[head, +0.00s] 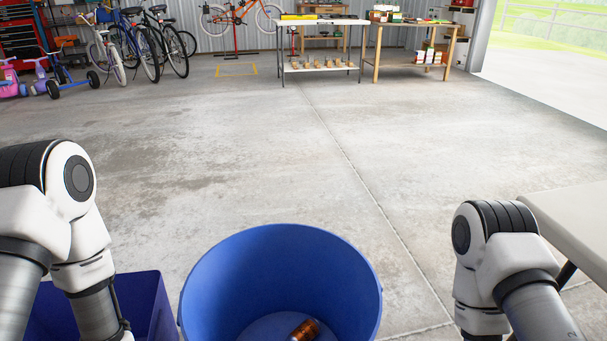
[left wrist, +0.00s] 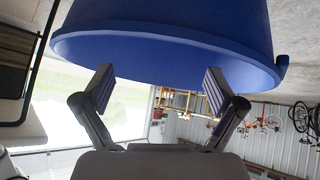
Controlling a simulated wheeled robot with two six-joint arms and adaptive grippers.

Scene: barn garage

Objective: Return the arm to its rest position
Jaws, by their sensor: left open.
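My left gripper (left wrist: 158,82) is open and empty in the left wrist view. Its two fingers are spread apart near the edge of a blue round bin (left wrist: 160,52). I cannot tell whether they touch it. In the head view my left arm (head: 72,215) comes in from the left, bent downward, with its gripper out of frame. My right arm (head: 495,255) is bent down at the right, and its gripper is not seen.
The blue round bin (head: 215,275) stands in front of me with a brown bottle-like item (head: 305,330) inside. A blue square bin (head: 150,300) is at left, a pale table (head: 575,220) at right. Workbenches (head: 320,22) and bicycles (head: 130,45) stand far back. The middle floor is clear.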

